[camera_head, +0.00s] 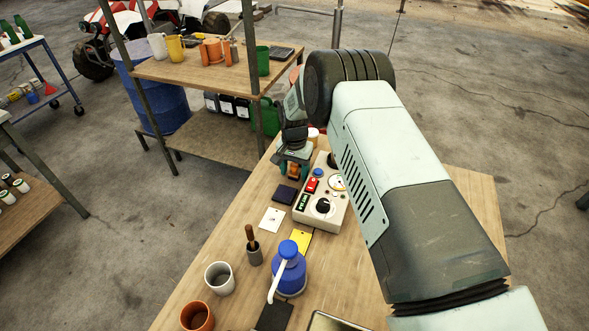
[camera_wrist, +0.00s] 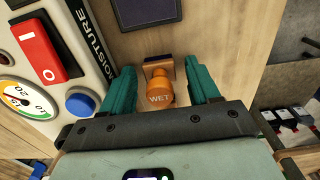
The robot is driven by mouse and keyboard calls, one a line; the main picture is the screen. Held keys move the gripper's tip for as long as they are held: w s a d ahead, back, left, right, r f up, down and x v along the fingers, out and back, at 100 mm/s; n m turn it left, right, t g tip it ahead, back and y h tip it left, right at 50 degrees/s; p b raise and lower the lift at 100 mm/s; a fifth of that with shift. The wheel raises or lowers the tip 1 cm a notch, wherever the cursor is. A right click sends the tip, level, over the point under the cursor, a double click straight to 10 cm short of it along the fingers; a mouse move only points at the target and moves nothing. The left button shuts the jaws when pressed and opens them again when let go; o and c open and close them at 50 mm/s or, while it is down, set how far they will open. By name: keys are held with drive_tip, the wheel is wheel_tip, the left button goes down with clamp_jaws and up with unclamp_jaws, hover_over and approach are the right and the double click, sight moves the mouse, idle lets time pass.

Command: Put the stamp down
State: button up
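The stamp (camera_wrist: 159,90) has an orange handle marked WET and a small dark-edged square base. In the wrist view it sits between the two teal fingers of my gripper (camera_wrist: 160,72), with a visible gap on each side. My gripper is open around it. In the head view, my gripper (camera_head: 292,160) is low over the far left part of the wooden table (camera_head: 224,262), with the orange of the stamp (camera_head: 292,171) showing between the fingers. Whether the stamp base touches the table is hard to tell. A dark square pad (camera_head: 285,194) lies just nearer, clear of the stamp.
A beige moisture meter (camera_head: 335,212) with a red switch and blue button stands close beside my gripper. A white card (camera_head: 272,220), yellow card (camera_head: 301,240), small wooden-handled tool (camera_head: 252,250), blue pump bottle (camera_head: 289,272), grey cup (camera_head: 221,280) and orange cup (camera_head: 197,318) are nearer.

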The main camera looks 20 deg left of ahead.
wheel_tip(320, 180, up, 13)
wheel_tip(320, 180, up, 14)
drive_tip(key=t, duration=0.1)
hover_over(295, 165)
drive_tip(key=d, duration=0.8)
drive_tip(key=s+d+r+t, duration=0.2)
drive_tip(key=s+d+r, duration=0.4)
drive_tip(key=d+r, duration=0.5)
drive_tip(key=s+d+r+t, duration=0.1)
drive_tip(key=s+d+r, duration=0.65)
drive_tip(key=s, duration=0.25)
drive_tip(key=s+d+f, duration=0.1)
drive_tip(key=s+d, duration=0.2)
drive_tip(key=s, duration=0.4)
drive_tip(key=s+d+f+t, duration=0.1)
drive_tip(key=s+d, duration=0.3)
drive_tip(key=s, duration=0.4)
drive_tip(key=shift+d+t, duration=0.15)
drive_tip(key=shift+t, duration=0.15)
